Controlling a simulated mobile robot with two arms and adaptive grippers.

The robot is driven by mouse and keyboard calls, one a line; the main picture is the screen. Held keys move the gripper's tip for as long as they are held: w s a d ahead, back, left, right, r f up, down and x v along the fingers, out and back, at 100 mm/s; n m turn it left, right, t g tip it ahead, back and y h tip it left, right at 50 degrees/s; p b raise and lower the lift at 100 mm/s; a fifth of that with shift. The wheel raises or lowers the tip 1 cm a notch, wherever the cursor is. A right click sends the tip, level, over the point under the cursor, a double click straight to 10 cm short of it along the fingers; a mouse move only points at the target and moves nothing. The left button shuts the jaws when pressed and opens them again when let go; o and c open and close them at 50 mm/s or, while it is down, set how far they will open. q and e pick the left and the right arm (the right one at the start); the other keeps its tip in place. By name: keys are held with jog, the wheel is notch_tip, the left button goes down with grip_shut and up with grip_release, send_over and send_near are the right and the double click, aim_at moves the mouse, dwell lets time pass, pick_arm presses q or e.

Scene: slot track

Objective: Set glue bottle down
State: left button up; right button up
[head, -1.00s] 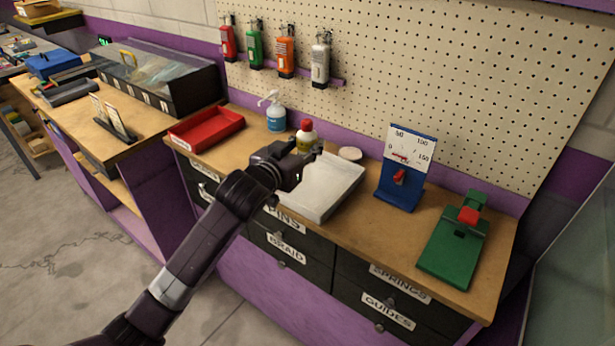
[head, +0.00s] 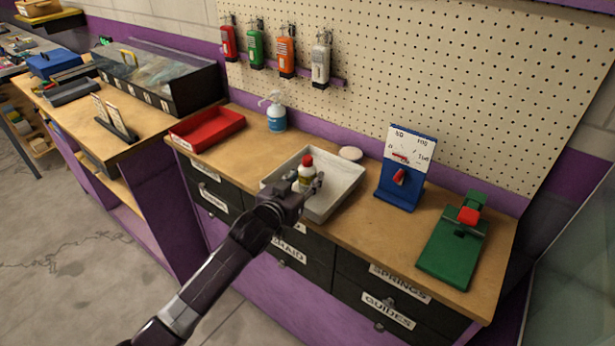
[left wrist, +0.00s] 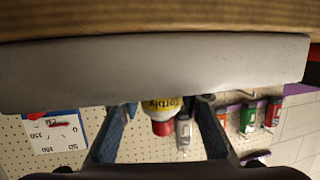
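The glue bottle (head: 306,173), white and yellow with a red cap, stands upright at the white tray (head: 345,192) in the head view, apparently inside it. My left gripper (head: 304,187) is low over the tray's front wall, its fingers around the bottle. In the left wrist view, which is upside down, the bottle (left wrist: 162,116) shows between the two fingers with a gap on each side, so the gripper is open. The tray's grey wall (left wrist: 150,72) hides the bottle's lower part and the fingertips. My right gripper is not in view.
A blue gauge stand (head: 402,182) and a green fixture (head: 452,250) stand to the right. A pegboard rises behind.

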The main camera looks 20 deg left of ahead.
pick_arm(q)
jog(key=o, duration=0.4)
jog(key=b+v, duration=0.1)
jog(key=v, duration=1.1)
